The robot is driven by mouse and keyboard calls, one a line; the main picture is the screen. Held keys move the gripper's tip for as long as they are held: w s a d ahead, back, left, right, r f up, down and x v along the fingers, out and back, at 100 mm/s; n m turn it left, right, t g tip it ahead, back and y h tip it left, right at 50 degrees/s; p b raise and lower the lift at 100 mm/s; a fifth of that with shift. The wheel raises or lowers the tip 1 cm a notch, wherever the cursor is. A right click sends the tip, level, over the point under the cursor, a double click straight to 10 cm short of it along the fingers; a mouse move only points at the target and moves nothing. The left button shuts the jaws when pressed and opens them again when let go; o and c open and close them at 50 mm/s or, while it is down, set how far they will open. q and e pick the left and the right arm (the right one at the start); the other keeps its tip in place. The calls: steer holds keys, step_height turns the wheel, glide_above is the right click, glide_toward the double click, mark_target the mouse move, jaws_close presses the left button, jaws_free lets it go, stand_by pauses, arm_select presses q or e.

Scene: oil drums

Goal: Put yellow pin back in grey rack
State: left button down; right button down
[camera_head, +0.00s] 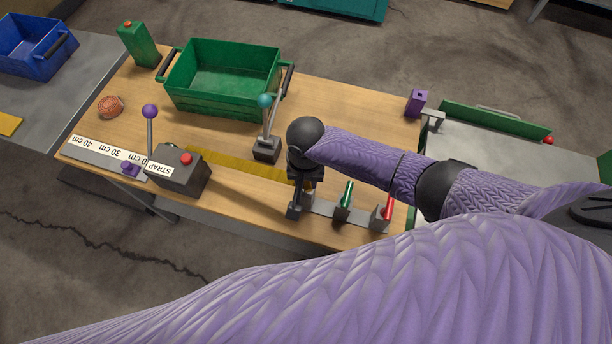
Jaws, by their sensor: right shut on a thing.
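The grey rack (325,209) lies along the front edge of the wooden table. A green pin (347,193) and a red pin (389,207) stand tilted in its holders. My right gripper (301,203) points down over the left end of the rack and is shut on the yellow pin. The pin is almost wholly hidden by the fingers, with only a small yellowish patch between them. I cannot tell whether the pin is seated in the rack. My left gripper is not in view.
A teal-knobbed lever (266,129) stands just behind my right gripper. A grey box (178,171) with a red button and a purple-knobbed lever (150,128) are to the left. A green crate (225,77) stands at the back, a purple block (416,102) at the right.

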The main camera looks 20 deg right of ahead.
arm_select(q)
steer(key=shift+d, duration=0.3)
arm_select(e)
steer(key=shift+f+b, duration=0.3)
steer(key=shift+f, duration=0.1)
steer(key=shift+f+b, duration=0.4)
steer(key=shift+f, duration=0.15)
steer(key=shift+f+b, duration=0.3)
steer(key=shift+f, duration=0.15)
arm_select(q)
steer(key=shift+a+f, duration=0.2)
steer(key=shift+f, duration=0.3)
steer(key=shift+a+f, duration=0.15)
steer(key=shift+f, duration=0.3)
arm_select(e)
steer(key=c, duration=0.5)
jaws_free()
steer(key=shift+c, duration=0.2)
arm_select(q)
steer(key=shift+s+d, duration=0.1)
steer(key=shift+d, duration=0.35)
arm_select(e)
steer(key=o, duration=0.5)
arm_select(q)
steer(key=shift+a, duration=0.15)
arm_select(e)
steer(key=shift+o, duration=0.2)
steer(key=shift+r, duration=0.1)
